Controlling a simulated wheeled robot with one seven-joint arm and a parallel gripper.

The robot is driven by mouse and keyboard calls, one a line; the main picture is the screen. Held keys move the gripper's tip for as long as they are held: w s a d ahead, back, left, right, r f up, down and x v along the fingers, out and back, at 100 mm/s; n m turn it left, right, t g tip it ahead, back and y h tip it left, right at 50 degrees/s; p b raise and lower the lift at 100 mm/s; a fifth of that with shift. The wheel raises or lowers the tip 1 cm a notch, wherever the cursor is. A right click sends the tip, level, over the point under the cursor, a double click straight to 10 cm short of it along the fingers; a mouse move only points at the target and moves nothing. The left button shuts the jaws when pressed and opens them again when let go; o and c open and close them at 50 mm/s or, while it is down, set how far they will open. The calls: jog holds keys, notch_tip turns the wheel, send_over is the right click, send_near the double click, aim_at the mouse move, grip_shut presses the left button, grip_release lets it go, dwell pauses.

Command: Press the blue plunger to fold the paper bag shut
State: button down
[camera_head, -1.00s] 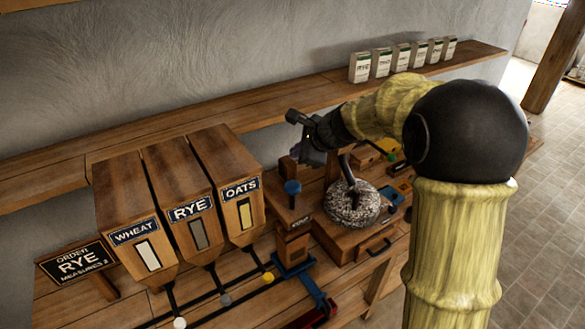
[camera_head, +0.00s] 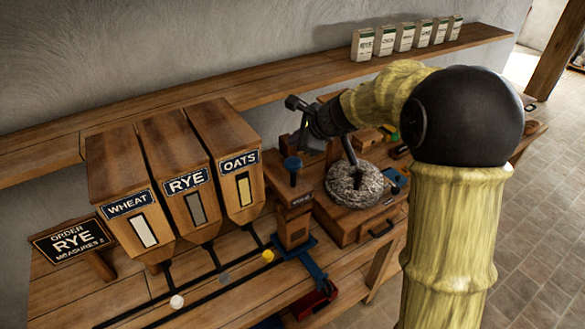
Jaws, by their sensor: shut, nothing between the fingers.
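The blue plunger (camera_head: 293,164) stands upright on top of a wooden post-like box (camera_head: 294,215), right of the OATS bin. My gripper (camera_head: 300,122) is dark and sits just above and slightly right of the plunger, apart from it in the picture. Its fingers are shut and hold nothing. I cannot tell the exact gap in depth. I cannot make out the paper bag for certain.
Bins for wheat (camera_head: 127,206), rye (camera_head: 187,180) and oats (camera_head: 240,168) stand left, near an order sign reading RYE, measures 2 (camera_head: 72,240). A round millstone (camera_head: 353,184) is right of the plunger. Several small bags (camera_head: 362,44) line the shelf.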

aim_at(298, 164)
notch_tip(298, 164, down, 4)
jog(key=b, duration=0.2)
jog(key=shift+w+d+r+b, duration=0.1)
jog(key=shift+r+b, duration=0.05)
jog(key=shift+b, duration=0.15)
dwell(1.7)
jog(key=shift+f+b, duration=0.4)
jog(key=shift+f+b, duration=1.85)
jog(key=shift+f, duration=0.2)
dwell(2.7)
